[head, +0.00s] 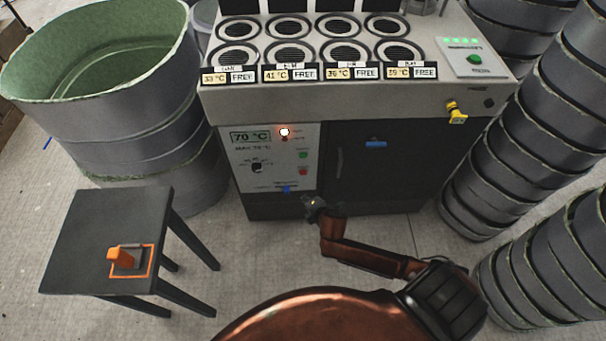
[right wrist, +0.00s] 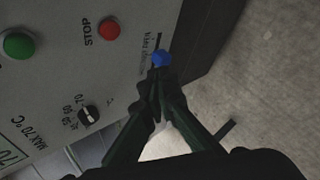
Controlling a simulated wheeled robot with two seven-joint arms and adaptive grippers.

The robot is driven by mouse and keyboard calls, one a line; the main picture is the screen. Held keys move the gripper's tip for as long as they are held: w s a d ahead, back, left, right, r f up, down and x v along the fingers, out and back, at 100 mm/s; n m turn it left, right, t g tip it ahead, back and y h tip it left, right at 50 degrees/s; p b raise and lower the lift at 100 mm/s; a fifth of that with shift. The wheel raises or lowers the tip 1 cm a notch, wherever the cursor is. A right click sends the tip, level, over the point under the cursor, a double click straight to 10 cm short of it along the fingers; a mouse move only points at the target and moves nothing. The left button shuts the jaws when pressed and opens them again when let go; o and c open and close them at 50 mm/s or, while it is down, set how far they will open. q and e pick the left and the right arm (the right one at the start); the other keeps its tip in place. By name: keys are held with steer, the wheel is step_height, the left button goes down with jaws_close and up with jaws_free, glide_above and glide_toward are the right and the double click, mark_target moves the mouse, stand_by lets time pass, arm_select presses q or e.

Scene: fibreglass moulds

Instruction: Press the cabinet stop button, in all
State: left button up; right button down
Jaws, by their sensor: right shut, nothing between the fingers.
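The grey cabinet (head: 345,110) stands ahead with a light control panel on its front left. The red stop button (head: 303,171) sits low on that panel, below the green button (head: 303,155). In the right wrist view, the red button (right wrist: 109,29) has the word STOP beside it, and the green button (right wrist: 18,45) is at far left. My right gripper (head: 314,206) is shut and empty, in front of the cabinet, lower than the red button. In the right wrist view its fingertips (right wrist: 159,77) lie next to a blue knob (right wrist: 162,58), apart from the red button. Contact with the blue knob is unclear.
A dark stool (head: 75,230) with an orange-handled item (head: 122,257) stands at left. A large green-lined tub (head: 120,100) is behind it. Stacked grey rings (head: 520,130) crowd the right. A yellow valve handle (head: 457,116) juts from the cabinet. Floor before the cabinet is bare.

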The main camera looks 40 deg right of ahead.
mark_target(303, 173)
steer(key=shift+w, duration=0.1)
steer(key=w+d+b, duration=0.3)
steer(key=w+d, duration=0.1)
steer(key=w, duration=0.3)
steer(key=shift+w+d, duration=0.15)
steer(key=shift+d, duration=0.15)
stand_by(1.1)
steer(key=shift+w+d+p, duration=0.2)
steer(key=shift+w+p, duration=0.1)
steer(key=shift+w, duration=0.05)
